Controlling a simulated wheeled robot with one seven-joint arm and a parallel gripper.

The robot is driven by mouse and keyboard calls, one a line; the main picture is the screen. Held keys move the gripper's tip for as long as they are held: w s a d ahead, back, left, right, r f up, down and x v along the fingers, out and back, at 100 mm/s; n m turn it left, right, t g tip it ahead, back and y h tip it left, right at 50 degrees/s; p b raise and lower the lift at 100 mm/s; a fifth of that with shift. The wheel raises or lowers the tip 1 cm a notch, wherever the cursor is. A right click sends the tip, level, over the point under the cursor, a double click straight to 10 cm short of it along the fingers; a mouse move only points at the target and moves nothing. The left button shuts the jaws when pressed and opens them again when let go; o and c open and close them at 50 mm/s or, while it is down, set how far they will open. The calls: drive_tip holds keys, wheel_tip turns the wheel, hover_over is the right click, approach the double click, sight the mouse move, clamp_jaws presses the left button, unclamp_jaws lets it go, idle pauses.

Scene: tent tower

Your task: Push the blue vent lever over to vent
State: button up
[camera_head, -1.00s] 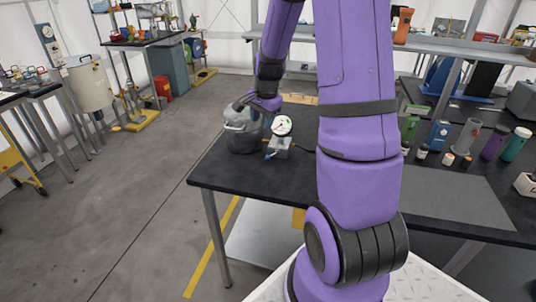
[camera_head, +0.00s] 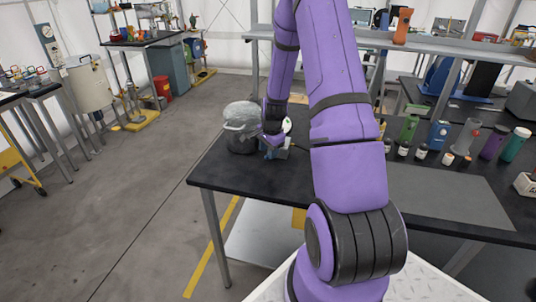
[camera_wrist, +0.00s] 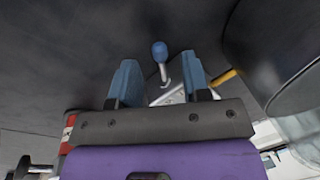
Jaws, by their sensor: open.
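The blue vent lever (camera_wrist: 160,52) shows in the wrist view, with a blue knob on a short metal stem. My gripper (camera_wrist: 158,80) is open, with one blue finger on either side of the stem's line. The knob stands just beyond the fingertips, and I cannot tell whether a finger touches it. In the head view my gripper (camera_head: 273,138) is at the gauge unit on the black table. The lever cannot be made out clearly there.
A grey lidded pot (camera_head: 240,128) stands close left of my gripper. The black table (camera_head: 235,175) is clear in front. Several bottles, including a green one (camera_head: 409,128), stand to the right beyond my arm. A grey mat (camera_head: 440,195) lies at right.

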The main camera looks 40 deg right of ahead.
drive_tip(key=shift+w+f, duration=0.2)
drive_tip(key=shift+f, duration=0.8)
clamp_jaws()
